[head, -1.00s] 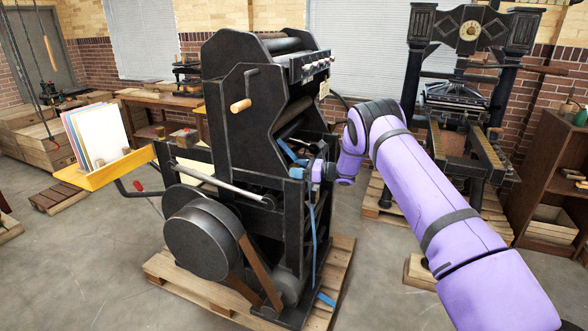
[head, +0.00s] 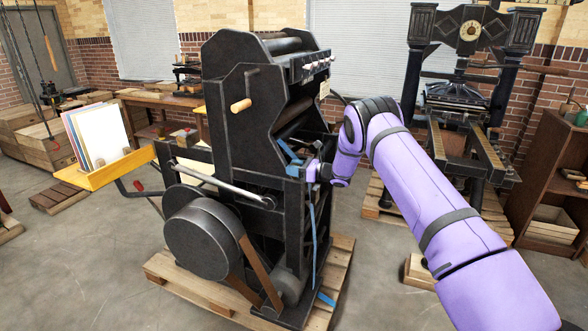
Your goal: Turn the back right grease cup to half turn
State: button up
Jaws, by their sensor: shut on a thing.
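The black hand press (head: 225,130) stands on a wooden pallet in the middle of the head view. My gripper (head: 312,172) is at the press's right side, at mid height, beside an upright of the frame. Its fingers are small and partly hidden by the frame and my wrist. It is shut on a small part there, which I take to be the back right grease cup. The cup itself cannot be made out, so its turn angle cannot be read.
Blue strips (head: 289,152) hang close to my gripper. A yellow paper tray (head: 105,170) juts out left. Another press (head: 458,100) stands behind right, near a brown shelf (head: 548,180). The floor between is mostly clear.

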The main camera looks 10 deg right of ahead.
jog(key=shift+m+t+h, duration=1)
jog(key=shift+m+t, duration=0.1)
jog(key=shift+t, duration=0.2)
jog(key=o, duration=0.9)
jog(key=v, duration=1)
jog(key=shift+s+d, duration=0.3)
